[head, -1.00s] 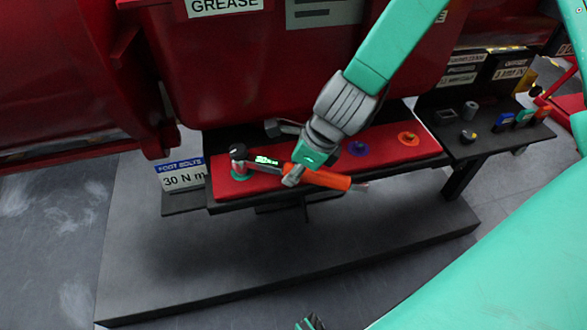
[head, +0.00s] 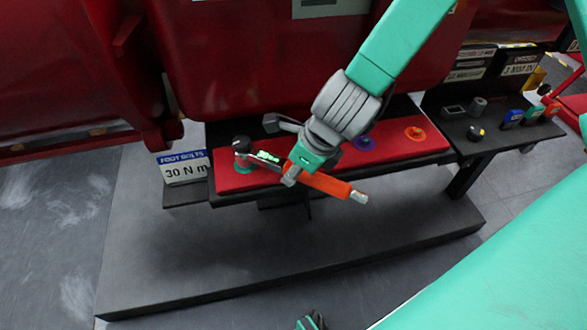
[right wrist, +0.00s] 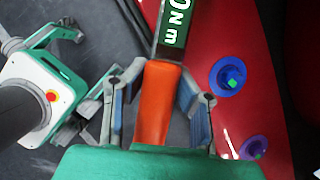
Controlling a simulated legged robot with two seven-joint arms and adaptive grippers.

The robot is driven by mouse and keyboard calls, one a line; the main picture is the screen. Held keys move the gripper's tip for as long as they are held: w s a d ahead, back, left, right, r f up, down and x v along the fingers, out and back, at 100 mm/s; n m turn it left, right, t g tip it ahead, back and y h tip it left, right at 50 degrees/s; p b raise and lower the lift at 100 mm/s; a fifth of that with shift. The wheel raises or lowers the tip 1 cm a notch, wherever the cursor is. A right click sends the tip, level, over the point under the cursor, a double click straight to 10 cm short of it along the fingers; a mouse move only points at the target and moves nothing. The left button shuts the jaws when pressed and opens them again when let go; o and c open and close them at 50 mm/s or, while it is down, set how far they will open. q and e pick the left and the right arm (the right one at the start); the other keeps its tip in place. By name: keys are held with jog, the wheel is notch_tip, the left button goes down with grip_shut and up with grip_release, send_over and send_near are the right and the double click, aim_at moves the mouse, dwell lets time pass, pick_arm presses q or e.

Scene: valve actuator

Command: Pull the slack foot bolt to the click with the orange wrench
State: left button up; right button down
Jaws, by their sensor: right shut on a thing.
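The orange wrench (head: 328,184) reaches from a bolt at the left end of the red strip out over the bench's front edge. Its dark head (head: 241,143) sits over that bolt, which has a green ring (head: 243,167) at its base. A lit green readout (head: 268,157) is on the shaft. My right gripper (head: 291,176) is shut on the orange handle; the right wrist view shows the handle (right wrist: 157,100) between both fingers. Whether the head is fully seated is hard to tell. A dark and green part at the bottom edge may be my left gripper (head: 312,321); its jaws are unclear.
The red strip (head: 400,150) also carries bolts with a purple ring (head: 364,142) and an orange ring (head: 414,133). A "FOOT BOLTS 30 N m" sign (head: 184,167) stands at left. A dark side shelf (head: 490,138) holds small parts. Space before the bench is open.

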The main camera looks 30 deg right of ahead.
jog(key=shift+s+a+m+h+b, duration=0.25)
jog(key=shift+a+m+b, duration=0.15)
jog(key=shift+a+m, duration=0.1)
jog(key=shift+s+a+m+h+b, duration=0.15)
jog(key=shift+s+a+m+b, duration=0.05)
jog(key=shift+a+m+b, duration=0.25)
jog(key=shift+s+a, duration=0.1)
jog(key=shift+a, duration=0.05)
jog(key=shift+s+a+m+t+h+b, duration=0.2)
jog(key=shift+a+m+b, duration=0.1)
jog(key=shift+a+m, duration=0.25)
jog(key=shift+s+a+m+t+h+b, duration=0.1)
jog(key=shift+a+m+h+b, duration=0.1)
jog(key=shift+a+m+b, duration=0.3)
jog(key=shift+s+a+m+h, duration=0.1)
jog(key=shift+a+m+h, duration=0.3)
jog(key=shift+a+m, duration=0.65)
jog(key=shift+m, duration=0.25)
